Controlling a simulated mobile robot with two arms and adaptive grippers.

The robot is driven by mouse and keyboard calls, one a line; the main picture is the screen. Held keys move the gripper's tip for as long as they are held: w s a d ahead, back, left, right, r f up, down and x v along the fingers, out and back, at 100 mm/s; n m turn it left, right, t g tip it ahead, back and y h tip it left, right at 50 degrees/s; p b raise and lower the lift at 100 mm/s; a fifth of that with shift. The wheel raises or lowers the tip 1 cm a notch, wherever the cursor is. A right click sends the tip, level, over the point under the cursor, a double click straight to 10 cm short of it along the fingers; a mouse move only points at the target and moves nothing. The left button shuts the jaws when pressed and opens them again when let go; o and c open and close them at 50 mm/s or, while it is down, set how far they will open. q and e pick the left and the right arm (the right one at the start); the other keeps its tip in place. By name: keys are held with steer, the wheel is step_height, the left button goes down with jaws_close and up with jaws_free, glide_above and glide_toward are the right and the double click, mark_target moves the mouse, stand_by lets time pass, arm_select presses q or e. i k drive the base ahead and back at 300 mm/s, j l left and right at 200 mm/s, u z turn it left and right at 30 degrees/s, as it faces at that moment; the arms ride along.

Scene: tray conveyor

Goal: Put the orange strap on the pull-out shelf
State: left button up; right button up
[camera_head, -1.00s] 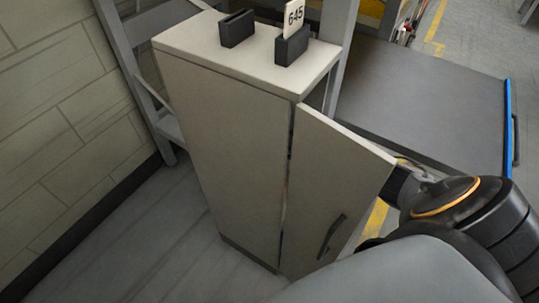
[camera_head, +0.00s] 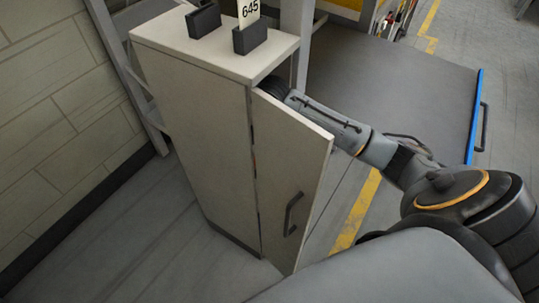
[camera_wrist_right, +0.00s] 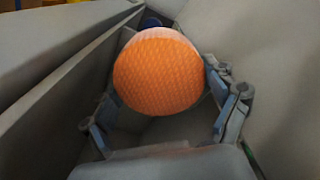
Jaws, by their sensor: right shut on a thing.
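The orange strap (camera_wrist_right: 158,72) shows in the right wrist view as a round, textured orange roll. My right gripper (camera_wrist_right: 165,92) is shut on it, with a finger on each side. In the head view my right arm reaches behind the half-open door (camera_head: 292,165) of the beige cabinet (camera_head: 195,130); the fingers and strap are hidden there. The pull-out shelf (camera_head: 400,85) is the wide grey surface with a blue front edge and dark handle, to the right of the cabinet. Its visible surface is bare. My left gripper is not in view.
Two dark holders stand on the cabinet top, one with a white card (camera_head: 250,12) reading 645. The open door stands close beside my right arm. A stone-like wall (camera_head: 60,130) is at the left. The floor left of the cabinet is clear.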

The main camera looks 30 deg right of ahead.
mark_target(419, 108)
steer(key=k+l, duration=0.35)
steer(key=k, duration=0.2)
steer(key=k+l, duration=0.35)
steer(key=k, duration=0.25)
